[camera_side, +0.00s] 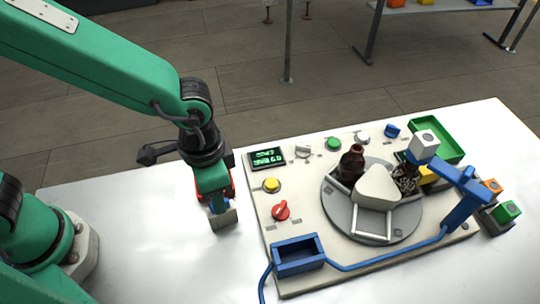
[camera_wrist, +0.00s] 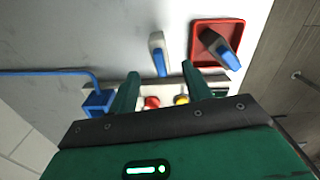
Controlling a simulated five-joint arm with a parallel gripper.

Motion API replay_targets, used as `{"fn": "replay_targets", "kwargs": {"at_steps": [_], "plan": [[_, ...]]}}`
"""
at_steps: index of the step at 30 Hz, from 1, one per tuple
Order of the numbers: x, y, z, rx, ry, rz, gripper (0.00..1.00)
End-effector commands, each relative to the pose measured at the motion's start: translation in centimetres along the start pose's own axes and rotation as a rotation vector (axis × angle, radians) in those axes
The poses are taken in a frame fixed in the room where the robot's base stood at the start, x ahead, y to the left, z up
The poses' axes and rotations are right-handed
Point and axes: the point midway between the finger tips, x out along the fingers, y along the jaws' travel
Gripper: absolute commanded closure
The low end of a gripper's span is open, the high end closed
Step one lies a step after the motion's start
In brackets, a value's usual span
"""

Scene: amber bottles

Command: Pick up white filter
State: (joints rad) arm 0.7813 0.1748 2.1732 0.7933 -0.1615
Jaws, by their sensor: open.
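The white filter (camera_wrist: 156,42), a pale piece with a blue end, lies on the white table in the wrist view. It lines up with the gap between my two green fingers. My gripper (camera_wrist: 160,72) is open, with the filter's blue end near the fingertips and no visible contact on either side. In the side view my gripper (camera_side: 212,192) points down left of the machine panel. A pale block (camera_side: 224,219) with some blue shows just below it and looks like the filter, partly hidden by the fingers.
A red tray (camera_wrist: 204,28) holding a dark and blue piece (camera_wrist: 226,52) lies right of the filter. The panel (camera_side: 287,222) carries a yellow button, a red knob, a blue box (camera_side: 298,255) and a turntable (camera_side: 341,209) with a brown bottle (camera_side: 352,165). The table's front left is clear.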

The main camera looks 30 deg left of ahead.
Motion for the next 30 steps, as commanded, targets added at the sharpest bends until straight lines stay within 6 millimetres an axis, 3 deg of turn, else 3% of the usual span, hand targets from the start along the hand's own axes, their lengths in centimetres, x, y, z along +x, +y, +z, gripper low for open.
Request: {"fn": "replay_targets", "kwargs": {"at_steps": [10, 20, 30], "plan": [[2.3, -0.1, 0.1, -0.001, -0.003, -0.001, 0.51], [2.8, 0.0, 0.0, -0.001, -0.001, 0.0, 0.51], [5.8, 0.1, -0.2, -0.001, -0.004, -0.001, 0.51]]}}
